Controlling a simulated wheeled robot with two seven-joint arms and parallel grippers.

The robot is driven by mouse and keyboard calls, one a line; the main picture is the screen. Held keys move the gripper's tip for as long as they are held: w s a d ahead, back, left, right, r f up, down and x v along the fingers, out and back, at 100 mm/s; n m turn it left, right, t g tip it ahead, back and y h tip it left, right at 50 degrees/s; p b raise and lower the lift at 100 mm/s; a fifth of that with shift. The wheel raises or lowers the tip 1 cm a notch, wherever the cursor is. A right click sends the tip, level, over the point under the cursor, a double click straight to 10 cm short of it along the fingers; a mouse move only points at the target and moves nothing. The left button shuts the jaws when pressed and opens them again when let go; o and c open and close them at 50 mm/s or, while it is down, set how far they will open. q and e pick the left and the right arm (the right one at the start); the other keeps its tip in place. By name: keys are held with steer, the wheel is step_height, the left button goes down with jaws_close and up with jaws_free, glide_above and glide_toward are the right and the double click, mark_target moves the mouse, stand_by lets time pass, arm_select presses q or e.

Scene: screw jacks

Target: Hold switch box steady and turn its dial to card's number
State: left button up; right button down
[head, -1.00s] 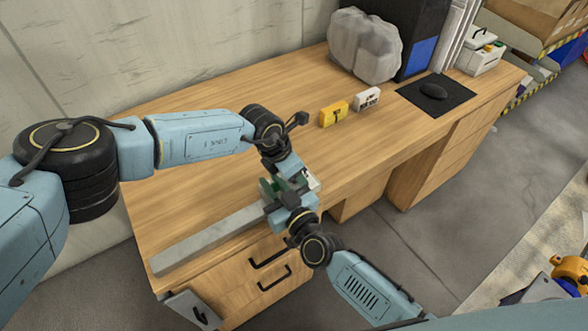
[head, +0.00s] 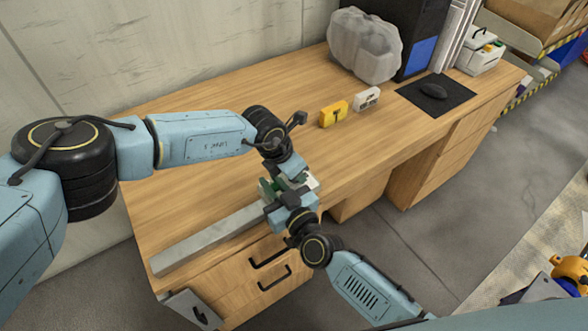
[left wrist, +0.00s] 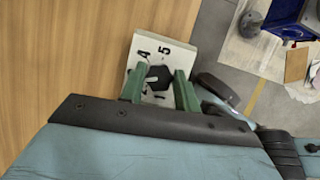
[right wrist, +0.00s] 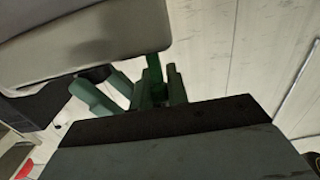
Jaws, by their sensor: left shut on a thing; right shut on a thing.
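The switch box (left wrist: 146,54) is white, with black numbers around a dark, six-sided dial (left wrist: 158,76) in the left wrist view; 4 and 5 are readable. My left gripper (left wrist: 160,80) has a green finger on each side of the dial and is shut on it. In the head view a small part of the box (head: 311,181) shows between the hands. My right gripper (head: 283,190) is shut on the box from the near side; its hold is mostly hidden. A yellow card (head: 333,114) with a dark mark, too small to read surely, stands on the desk.
A small white block with dark marks (head: 367,99) stands beside the card. A long grey bar (head: 208,240) lies along the desk's front edge, left of the hands. A bagged bundle (head: 364,46) and a mouse on a black mat (head: 453,92) are farther back. The middle desktop is clear.

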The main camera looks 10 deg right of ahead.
arm_select(q)
steer(key=n+t+y, duration=0.1)
steer(key=n, duration=0.4)
arm_select(e)
steer(key=shift+r, duration=0.15)
arm_select(q)
steer(key=n+y, duration=0.1)
steer(key=n, duration=0.1)
steer(key=n+t, duration=0.1)
steer(key=n, duration=0.1)
steer(key=shift+s+d+n+y, duration=0.1)
steer(key=shift+n+y, duration=0.2)
steer(key=shift+y, duration=0.1)
steer(key=n, duration=0.2)
steer(key=n+y, duration=0.1)
steer(key=n, duration=0.1)
steer(key=shift+d+n+y, duration=0.1)
steer(key=shift+n+y, duration=0.9)
steer(key=shift+n, duration=1.2)
steer(key=o, duration=1)
steer(key=shift+c, duration=0.2)
steer(key=shift+r, duration=0.1)
